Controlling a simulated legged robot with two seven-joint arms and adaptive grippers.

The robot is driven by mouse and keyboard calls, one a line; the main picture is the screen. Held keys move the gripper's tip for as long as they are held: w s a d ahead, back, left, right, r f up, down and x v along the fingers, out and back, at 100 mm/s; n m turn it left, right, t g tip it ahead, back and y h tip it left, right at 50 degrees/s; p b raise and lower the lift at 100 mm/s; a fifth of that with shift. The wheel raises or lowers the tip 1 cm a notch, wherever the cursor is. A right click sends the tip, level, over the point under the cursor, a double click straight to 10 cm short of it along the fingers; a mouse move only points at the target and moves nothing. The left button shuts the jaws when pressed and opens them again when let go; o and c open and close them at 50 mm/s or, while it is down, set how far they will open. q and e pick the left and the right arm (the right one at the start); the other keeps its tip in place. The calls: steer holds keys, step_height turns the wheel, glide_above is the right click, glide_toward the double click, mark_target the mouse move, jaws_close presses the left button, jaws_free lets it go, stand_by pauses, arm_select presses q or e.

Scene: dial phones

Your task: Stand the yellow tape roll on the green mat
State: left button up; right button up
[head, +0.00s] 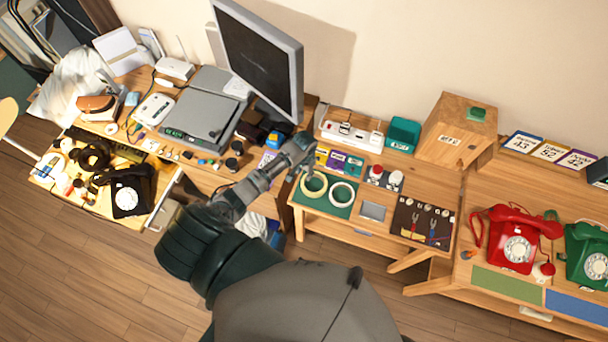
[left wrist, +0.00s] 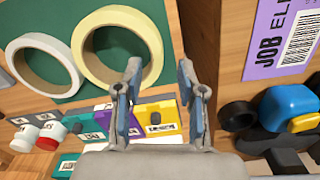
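The yellow tape roll (head: 314,185) is a pale yellow ring on the green mat (head: 330,205), at the mat's back left; it seems to lie flat, face up. In the left wrist view the roll (left wrist: 88,46) shows large, and part of its rim appears between my fingertips. A white tape roll (head: 342,194) lies beside it and also shows in that view (left wrist: 18,66). My left gripper (head: 303,165) is open and empty just behind the yellow roll; its fingers (left wrist: 160,75) are apart. Contact with the roll cannot be told. My right gripper is not in view.
Yellow, purple and teal labelled blocks (head: 338,161) stand behind the mat. A grey square (head: 373,211) and a dark tool board (head: 422,222) lie to its right. The monitor (head: 262,60) rises at the left. Red and green phones stand far right.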

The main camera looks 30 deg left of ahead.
arm_select(q)
step_height(320, 180, up, 9)
steer(key=shift+f, duration=0.1)
stand_by(0.5)
